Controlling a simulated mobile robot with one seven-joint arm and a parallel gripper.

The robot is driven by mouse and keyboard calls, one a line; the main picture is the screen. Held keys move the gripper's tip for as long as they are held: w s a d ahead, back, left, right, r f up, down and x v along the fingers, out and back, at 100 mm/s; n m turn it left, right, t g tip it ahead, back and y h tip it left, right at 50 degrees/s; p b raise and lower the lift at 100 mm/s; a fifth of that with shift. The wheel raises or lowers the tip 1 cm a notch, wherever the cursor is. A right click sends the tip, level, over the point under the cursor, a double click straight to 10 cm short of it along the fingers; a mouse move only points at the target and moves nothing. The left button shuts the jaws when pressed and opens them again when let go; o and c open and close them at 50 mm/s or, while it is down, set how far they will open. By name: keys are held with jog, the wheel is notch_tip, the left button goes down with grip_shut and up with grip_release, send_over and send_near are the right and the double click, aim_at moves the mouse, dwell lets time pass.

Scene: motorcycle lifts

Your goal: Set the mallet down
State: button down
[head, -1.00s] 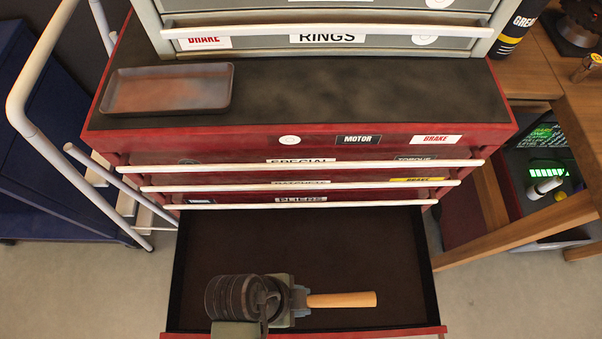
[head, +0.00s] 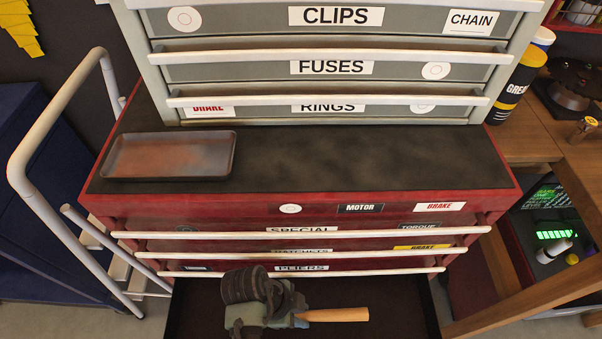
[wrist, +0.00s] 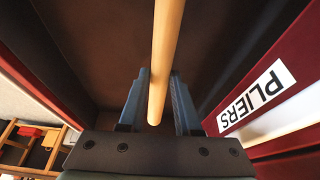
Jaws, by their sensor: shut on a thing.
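My gripper (head: 292,303) is shut on the mallet's light wooden handle (head: 336,314), which points to the right in the head view. The handle (wrist: 166,50) also shows in the wrist view, running between the two fingers (wrist: 158,82) and out of the top of the picture. The mallet's head is in neither view. Gripper and handle are over an open, dark-lined drawer (head: 400,318) low in the red cabinet. I cannot tell how high the mallet is above the drawer floor.
The red cabinet's dark top (head: 350,160) has wide free room. A shallow metal tray (head: 170,155) lies on its left part. A grey drawer unit (head: 330,85) stands behind. A white tubular handle (head: 50,120) rises at the left; a wooden bench (head: 530,130) is at the right.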

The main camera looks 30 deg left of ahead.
aim_at(301, 316)
notch_tip(301, 316, down, 4)
jog(key=shift+f+b, duration=0.25)
jog(key=shift+b, duration=0.35)
jog(key=shift+w+a+f, duration=0.1)
jog(key=shift+w+f, duration=0.1)
jog(key=shift+f, duration=0.15)
jog(key=c, duration=0.6)
grip_release()
jog(key=shift+f, duration=0.1)
jog(key=p+v, duration=0.2)
jog(key=v, duration=1)
